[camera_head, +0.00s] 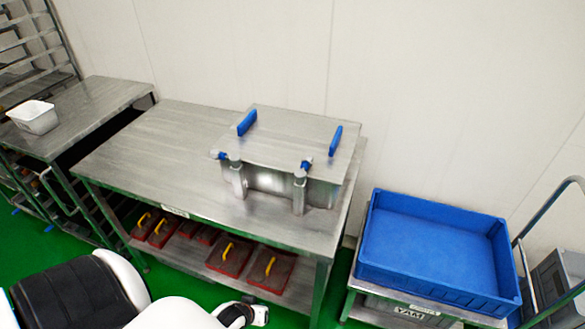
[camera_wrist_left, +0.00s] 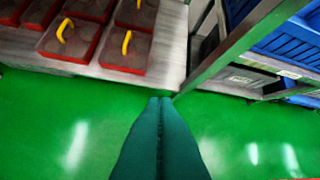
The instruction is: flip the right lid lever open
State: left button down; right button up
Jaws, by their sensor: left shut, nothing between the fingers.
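The steel encrusting machine (camera_head: 275,181) stands at the right end of a steel table in the head view. The right lid lever (camera_head: 300,185) is on its front right corner, with a blue tip (camera_head: 306,164) at the lid's front edge. The left lid lever (camera_head: 238,174) is on the front left, its blue tip pointing left. Two blue handles (camera_head: 246,123) (camera_head: 335,139) stand on the lid, which looks closed. My left gripper (camera_wrist_left: 160,99) shows as teal fingers, pressed together and empty, above the green floor and well away from the levers. My right gripper is not seen.
The steel table (camera_head: 140,150) has free room left of the machine. Red boxes with yellow handles (camera_head: 229,258) sit on its lower shelf. A blue crate (camera_head: 430,245) stands at the right. A white tub (camera_head: 34,116) sits on another table at left.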

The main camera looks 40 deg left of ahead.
aim_at(293, 173)
pick_arm(q)
jog(key=w+a+r+n+t, duration=0.2)
jog(key=w+r, duration=0.2)
jog(key=r, duration=0.4)
jog(key=w+a+r+n+t, duration=0.2)
jog(key=w+r, duration=0.3)
jog(key=r, duration=0.3)
jog(key=w+a+r+n+t+b, duration=0.1)
jog(key=w+a+r+n+t, duration=0.2)
jog(key=r, duration=0.6)
jog(key=shift+w+a+r, duration=0.1)
jog(key=shift+w+a, duration=0.1)
jog(key=shift+w, duration=0.45)
jog(key=w+a+r+n+t, duration=0.2)
jog(key=a+r+n+t, duration=0.1)
jog(key=r, duration=0.6)
jog(key=shift+w+a+n, duration=0.25)
jog(key=shift+a+n, duration=0.25)
jog(key=shift+a, duration=0.05)
